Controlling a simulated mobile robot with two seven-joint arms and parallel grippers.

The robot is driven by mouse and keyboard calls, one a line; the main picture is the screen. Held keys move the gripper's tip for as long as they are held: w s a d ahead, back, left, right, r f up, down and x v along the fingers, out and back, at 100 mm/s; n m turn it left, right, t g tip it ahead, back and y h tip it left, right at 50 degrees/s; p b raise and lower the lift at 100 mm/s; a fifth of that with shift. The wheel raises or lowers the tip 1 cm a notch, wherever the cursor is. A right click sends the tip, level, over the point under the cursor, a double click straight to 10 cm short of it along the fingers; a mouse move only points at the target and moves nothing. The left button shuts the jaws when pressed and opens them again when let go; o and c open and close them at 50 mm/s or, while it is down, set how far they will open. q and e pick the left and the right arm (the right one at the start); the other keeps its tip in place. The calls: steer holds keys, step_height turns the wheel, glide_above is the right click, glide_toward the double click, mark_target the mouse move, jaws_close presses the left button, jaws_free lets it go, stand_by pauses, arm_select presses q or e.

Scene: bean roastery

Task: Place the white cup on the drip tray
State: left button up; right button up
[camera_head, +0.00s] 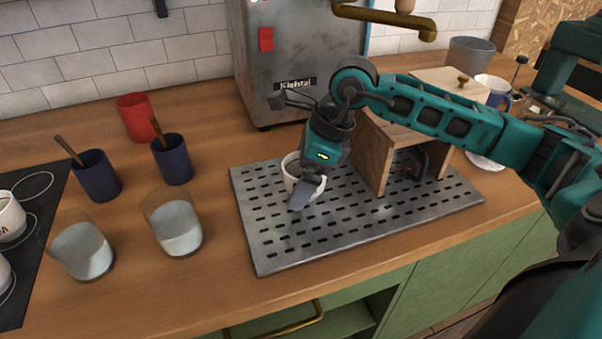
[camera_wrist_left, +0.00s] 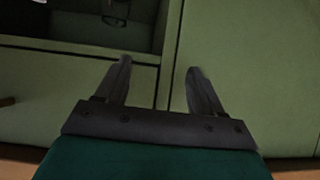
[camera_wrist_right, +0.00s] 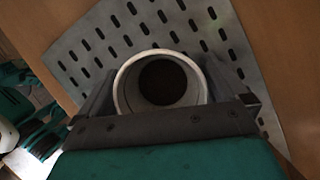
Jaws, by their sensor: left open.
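The white cup (camera_head: 290,170) is upright over the left half of the perforated metal drip tray (camera_head: 262,255). My right gripper (camera_head: 305,190) comes down over it, with a finger in front of the cup. In the right wrist view the cup (camera_wrist_right: 120,92) sits between the two fingers (camera_wrist_right: 160,85), which lie against its sides; its inside looks dark. The drip tray (camera_wrist_right: 85,50) shows beneath. I cannot tell whether the cup's base touches the tray. My left gripper (camera_wrist_left: 158,80) is open and empty in front of green cabinet fronts, outside the head view.
A wooden stand (camera_head: 372,150) occupies the tray's right part. A metal machine (camera_head: 290,60) stands behind. Left are two glasses (camera_head: 172,228), two dark blue cups (camera_head: 97,177) with sticks, and a red cup (camera_head: 136,118). The tray's front left is clear.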

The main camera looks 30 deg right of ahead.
steer(key=shift+r, duration=0.25)
steer(key=v, duration=1.2)
steer(key=shift+p, duration=0.35)
steer(key=shift+a, duration=0.1)
